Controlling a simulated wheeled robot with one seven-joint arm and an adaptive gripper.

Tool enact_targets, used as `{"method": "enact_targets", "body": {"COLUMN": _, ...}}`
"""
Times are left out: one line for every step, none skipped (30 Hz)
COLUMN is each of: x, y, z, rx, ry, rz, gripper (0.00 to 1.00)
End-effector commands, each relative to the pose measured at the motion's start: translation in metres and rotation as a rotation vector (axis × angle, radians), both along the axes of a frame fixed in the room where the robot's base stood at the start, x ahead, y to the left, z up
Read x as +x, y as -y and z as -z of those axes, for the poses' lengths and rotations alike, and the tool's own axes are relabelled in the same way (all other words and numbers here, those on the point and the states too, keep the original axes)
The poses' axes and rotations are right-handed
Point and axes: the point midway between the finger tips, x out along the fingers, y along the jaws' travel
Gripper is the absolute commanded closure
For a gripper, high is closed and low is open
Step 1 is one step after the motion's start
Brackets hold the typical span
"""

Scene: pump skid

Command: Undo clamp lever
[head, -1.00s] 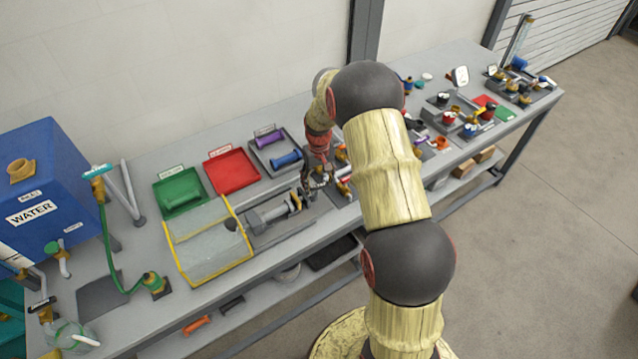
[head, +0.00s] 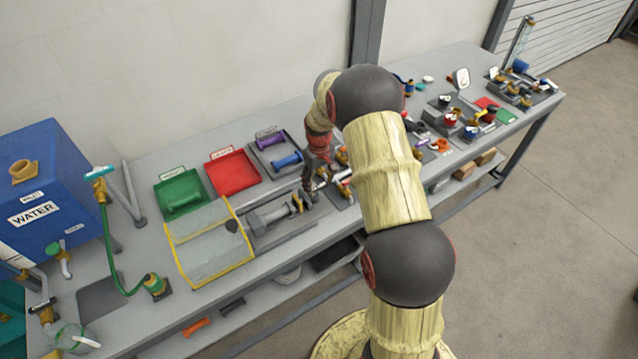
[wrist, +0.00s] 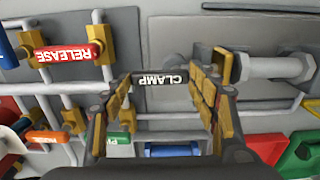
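The clamp lever (wrist: 160,77) is a black bar marked CLAMP in the wrist view. It lies crosswise between the fingertips of my gripper (wrist: 162,92). The fingers are spread wide, one near each end of the lever; I cannot tell whether either touches it. A brass block (wrist: 222,66) stands just right of the right fingertip, with a grey rod and cylinder (wrist: 280,67) beyond it. In the head view my gripper (head: 309,188) is low over the bench beside the grey cylinder (head: 268,216), and the lever cannot be made out there.
A red RELEASE lever (wrist: 64,53) on brass fittings is to the left in the wrist view, with pipes below it. In the head view, a yellow-edged clear guard (head: 210,250), a red tray (head: 231,172) and a green tray (head: 182,192) are left of my gripper.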

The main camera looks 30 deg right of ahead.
Motion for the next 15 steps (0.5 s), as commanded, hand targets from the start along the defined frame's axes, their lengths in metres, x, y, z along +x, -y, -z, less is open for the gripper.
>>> {"method": "enact_targets", "body": {"x": -0.0008, "y": -0.0002, "z": 0.0011, "rx": 0.000, "ry": -0.002, "rz": -0.002, "gripper": 0.39}}
{"method": "enact_targets", "body": {"x": -0.0008, "y": -0.0002, "z": 0.0011, "rx": 0.000, "ry": -0.002, "rz": -0.002, "gripper": 0.37}}
{"method": "enact_targets", "body": {"x": -0.0007, "y": -0.0001, "z": 0.0009, "rx": 0.000, "ry": -0.002, "rz": -0.002, "gripper": 0.35}}
{"method": "enact_targets", "body": {"x": -0.0006, "y": -0.0001, "z": 0.0009, "rx": 0.000, "ry": -0.002, "rz": -0.002, "gripper": 0.33}}
{"method": "enact_targets", "body": {"x": -0.0006, "y": -0.0001, "z": 0.0008, "rx": 0.000, "ry": -0.001, "rz": -0.002, "gripper": 0.32}}
{"method": "enact_targets", "body": {"x": -0.0005, "y": -0.0001, "z": 0.0006, "rx": 0.000, "ry": -0.001, "rz": -0.001, "gripper": 0.29}}
{"method": "enact_targets", "body": {"x": -0.0004, "y": -0.0001, "z": 0.0006, "rx": 0.000, "ry": -0.001, "rz": -0.001, "gripper": 0.28}}
{"method": "enact_targets", "body": {"x": -0.0004, "y": -0.0001, "z": 0.0005, "rx": 0.000, "ry": -0.001, "rz": -0.001, "gripper": 0.26}}
{"method": "enact_targets", "body": {"x": -0.0004, "y": -0.0001, "z": 0.0005, "rx": 0.000, "ry": -0.001, "rz": -0.001, "gripper": 0.24}}
{"method": "enact_targets", "body": {"x": -0.0003, "y": 0.0000, "z": 0.0004, "rx": 0.000, "ry": -0.001, "rz": -0.001, "gripper": 0.23}}
{"method": "enact_targets", "body": {"x": -0.0003, "y": 0.0000, "z": 0.0004, "rx": 0.000, "ry": -0.001, "rz": -0.001, "gripper": 0.23}}
{"method": "enact_targets", "body": {"x": -0.0003, "y": 0.0000, "z": 0.0003, "rx": 0.000, "ry": -0.001, "rz": -0.001, "gripper": 0.23}}
{"method": "enact_targets", "body": {"x": -0.0002, "y": 0.0000, "z": 0.0003, "rx": 0.000, "ry": -0.001, "rz": -0.001, "gripper": 0.23}}
{"method": "enact_targets", "body": {"x": -0.0002, "y": 0.0000, "z": 0.0002, "rx": 0.000, "ry": 0.000, "rz": 0.000, "gripper": 0.23}}
{"method": "enact_targets", "body": {"x": -0.0002, "y": 0.0000, "z": 0.0002, "rx": 0.000, "ry": 0.000, "rz": 0.000, "gripper": 0.23}}
